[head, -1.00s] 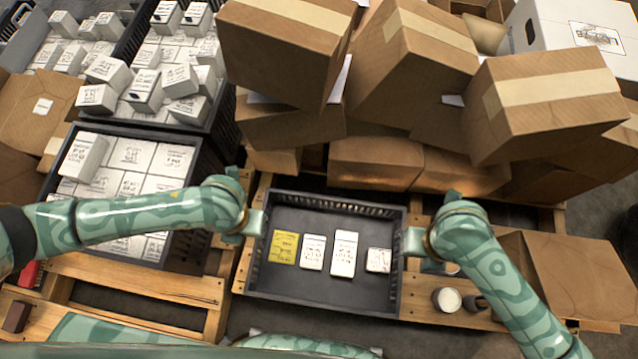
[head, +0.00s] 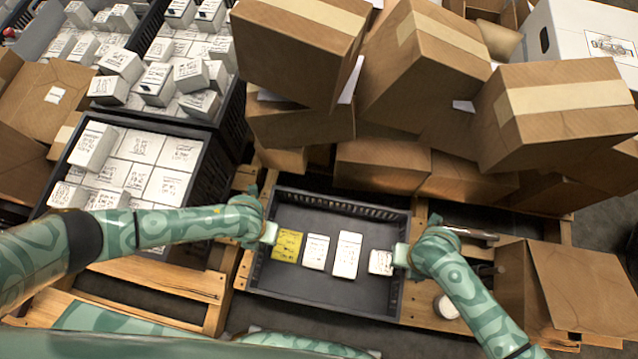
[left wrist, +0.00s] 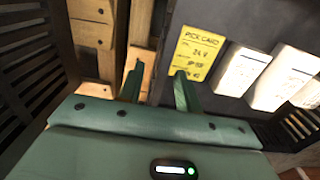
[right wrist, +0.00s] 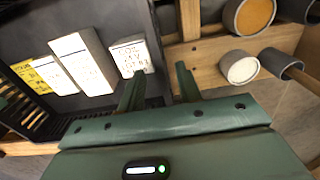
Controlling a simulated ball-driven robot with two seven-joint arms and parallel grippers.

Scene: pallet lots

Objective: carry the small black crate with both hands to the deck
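The small black crate (head: 325,292) sits on the wooden pallet in the middle of the head view. It holds a yellow pick card (head: 287,246) and three white boxes, one of them (head: 347,255) in the middle. My left gripper (head: 272,232) is at the crate's left wall; in the left wrist view its fingers (left wrist: 158,72) stand apart on either side of that wall. My right gripper (head: 402,254) is at the right wall; its fingers (right wrist: 158,78) also stand apart around the rim. I cannot tell which surface is the deck.
A larger black crate of white boxes (head: 205,205) stands at the left. Brown cartons (head: 300,50) are piled behind the small crate, leaning forward. Pallet slats (head: 160,278) show at the front left.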

